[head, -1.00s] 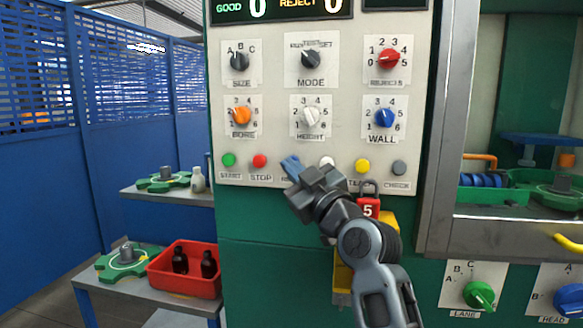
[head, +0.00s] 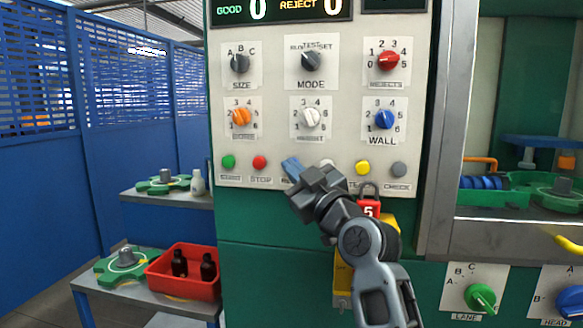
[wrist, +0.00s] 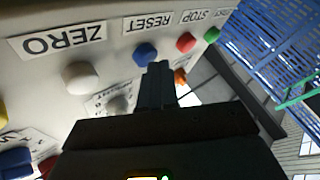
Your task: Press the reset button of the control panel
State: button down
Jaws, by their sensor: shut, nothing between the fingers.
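In the head view my gripper (head: 291,164) is in front of the reset spot in the button row, between the red stop button (head: 260,162) and the white zero button (head: 327,163).
Yellow (head: 362,167) and grey (head: 398,169) buttons continue the row to the right. A red padlock (head: 369,207) hangs below, close to my arm. Rotary knobs sit above. A red crate (head: 185,288) with dark bottles stands on the lower-left shelf.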

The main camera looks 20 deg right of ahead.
jog(key=shift+w+d, duration=0.1)
dwell(0.6)
jog(key=shift+s+a, duration=0.5)
jog(key=shift+s, duration=0.2)
jog(key=shift+s, duration=0.1)
jog(key=s+a+p, duration=0.1)
jog(key=s, duration=0.1)
jog(key=s+a+p, duration=0.1)
jog(key=s+a, duration=0.1)
jog(key=shift+f, duration=0.1)
dwell(0.7)
